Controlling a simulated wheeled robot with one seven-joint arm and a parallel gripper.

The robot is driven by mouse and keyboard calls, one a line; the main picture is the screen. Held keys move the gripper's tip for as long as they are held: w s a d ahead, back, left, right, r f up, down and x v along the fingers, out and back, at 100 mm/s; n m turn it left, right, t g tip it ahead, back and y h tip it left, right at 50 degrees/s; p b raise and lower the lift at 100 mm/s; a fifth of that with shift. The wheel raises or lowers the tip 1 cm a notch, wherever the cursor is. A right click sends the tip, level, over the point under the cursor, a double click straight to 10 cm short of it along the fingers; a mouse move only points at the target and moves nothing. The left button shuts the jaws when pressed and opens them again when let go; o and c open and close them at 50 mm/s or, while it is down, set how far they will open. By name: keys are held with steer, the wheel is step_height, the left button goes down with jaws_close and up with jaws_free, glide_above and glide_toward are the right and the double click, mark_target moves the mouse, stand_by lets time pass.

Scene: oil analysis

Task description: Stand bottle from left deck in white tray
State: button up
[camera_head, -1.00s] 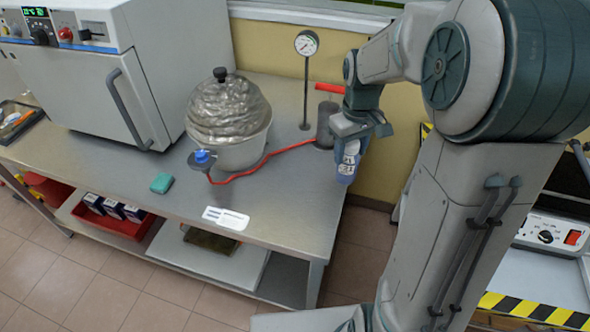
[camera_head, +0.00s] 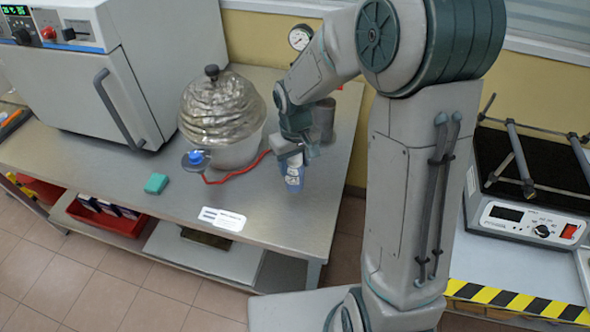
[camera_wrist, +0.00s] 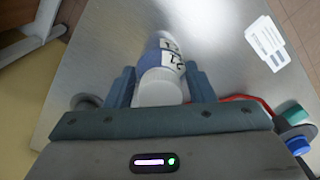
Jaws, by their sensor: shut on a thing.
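My gripper (camera_head: 292,157) is shut on a bottle (camera_head: 294,180) with a blue body, a printed white label and a white cap. It is at the right part of the steel table; I cannot tell whether its base touches the top. In the wrist view, the bottle (camera_wrist: 172,50) lies between the two fingers of my gripper (camera_wrist: 162,88), its cap (camera_wrist: 160,88) towards the camera. No tray is plainly identifiable as the white one; a pale edge (camera_head: 583,272) at the far right may be part of it.
The steel table (camera_head: 165,195) holds an oven (camera_head: 130,80), a foil-covered pot (camera_head: 222,115), a grey cylinder (camera_head: 323,118), a red hose and a teal block (camera_head: 156,183). A shaker (camera_head: 535,215) stands at right behind a striped edge (camera_head: 520,301). A floor gap separates the benches.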

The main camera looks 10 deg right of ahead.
mark_target(295, 172)
steer(key=shift+f, duration=1.9)
steer(key=shift+f, duration=0.2)
steer(key=o, duration=1.4)
